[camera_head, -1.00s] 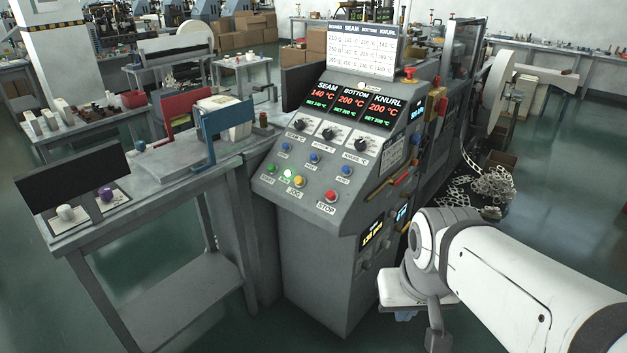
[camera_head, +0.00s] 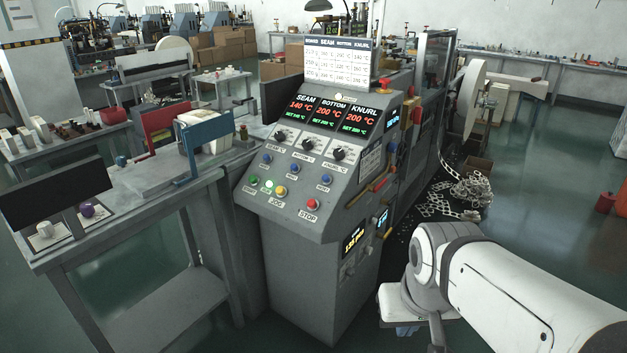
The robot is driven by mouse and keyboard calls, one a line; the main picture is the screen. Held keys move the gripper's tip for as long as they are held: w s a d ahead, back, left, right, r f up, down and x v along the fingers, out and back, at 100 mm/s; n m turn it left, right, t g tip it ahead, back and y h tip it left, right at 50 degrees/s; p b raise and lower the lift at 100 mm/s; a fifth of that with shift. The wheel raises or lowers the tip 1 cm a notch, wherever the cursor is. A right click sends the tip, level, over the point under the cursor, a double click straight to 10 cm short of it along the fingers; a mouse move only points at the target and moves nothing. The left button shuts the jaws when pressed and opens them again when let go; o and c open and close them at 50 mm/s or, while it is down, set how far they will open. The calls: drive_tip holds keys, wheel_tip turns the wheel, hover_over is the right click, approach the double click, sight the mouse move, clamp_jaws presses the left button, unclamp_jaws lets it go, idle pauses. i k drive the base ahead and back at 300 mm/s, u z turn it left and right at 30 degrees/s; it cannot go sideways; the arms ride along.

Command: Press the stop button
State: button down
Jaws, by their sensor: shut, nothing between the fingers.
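The stop button (camera_head: 313,204) is a small round red button on the sloped front panel of the grey control console (camera_head: 300,280). The label STOP is printed just below it. It sits at the right end of the lower button row, unobstructed. My white arm comes in from the lower right, to the right of the console and apart from it. My gripper itself does not show; the arm's end lies below the picture or behind my own links.
Blue buttons and black knobs sit above. A red mushroom button (camera_head: 384,86) stands on top. A grey workbench (camera_head: 130,215) adjoins on the left.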

sight(311, 202)
drive_tip(key=i, duration=0.85)
drive_tip(key=u, duration=0.05)
